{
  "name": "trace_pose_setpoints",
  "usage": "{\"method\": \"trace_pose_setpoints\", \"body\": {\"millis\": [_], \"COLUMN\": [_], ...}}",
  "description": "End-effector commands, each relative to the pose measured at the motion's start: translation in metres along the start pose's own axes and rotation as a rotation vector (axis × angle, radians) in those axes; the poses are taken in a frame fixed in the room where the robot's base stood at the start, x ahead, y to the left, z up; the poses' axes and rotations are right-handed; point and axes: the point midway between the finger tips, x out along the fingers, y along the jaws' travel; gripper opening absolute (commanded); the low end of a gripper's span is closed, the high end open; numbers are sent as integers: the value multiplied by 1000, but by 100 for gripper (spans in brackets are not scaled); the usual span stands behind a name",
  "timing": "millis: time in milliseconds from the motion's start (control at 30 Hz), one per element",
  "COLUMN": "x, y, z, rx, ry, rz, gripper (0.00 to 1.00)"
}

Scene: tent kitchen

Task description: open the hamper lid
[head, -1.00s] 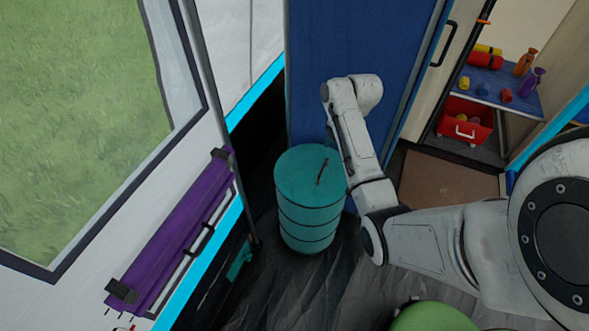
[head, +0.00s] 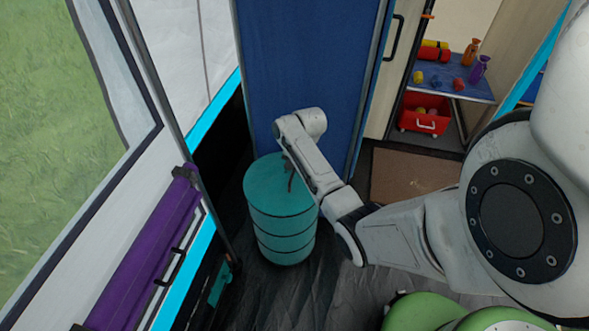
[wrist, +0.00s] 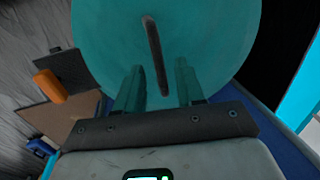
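The teal hamper (head: 284,228) stands upright on the dark floor. Its round lid (head: 268,190) lies flat on top and looks closed. A dark strap handle (head: 290,178) crosses the lid and is partly covered by my arm. In the wrist view the lid (wrist: 215,35) fills the upper middle, with the handle (wrist: 155,55) running lengthwise across it. My gripper (wrist: 157,68) is open, with its two teal fingers apart and the near part of the handle seen between them. I cannot tell whether the fingertips touch the lid. In the head view the fingers are mostly hidden.
A blue panel (head: 305,70) stands right behind the hamper. The tent wall with a rolled purple cover (head: 145,265) is at the left. A brown mat (head: 410,176), a red crate (head: 425,113) and a blue shelf (head: 455,85) are at the right. Green rounded shapes (head: 420,312) are at the bottom.

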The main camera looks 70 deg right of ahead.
Motion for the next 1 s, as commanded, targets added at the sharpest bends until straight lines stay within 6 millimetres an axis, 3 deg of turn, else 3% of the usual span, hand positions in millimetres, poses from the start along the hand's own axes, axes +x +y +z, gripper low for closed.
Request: {"method": "trace_pose_setpoints", "body": {"millis": [167,533,1000], "x": [0,-1,-1], "y": [0,0,0], "z": [0,0,0], "rx": [0,-1,-1], "ry": [0,0,0], "rz": [0,0,0], "gripper": [36,1,0]}}
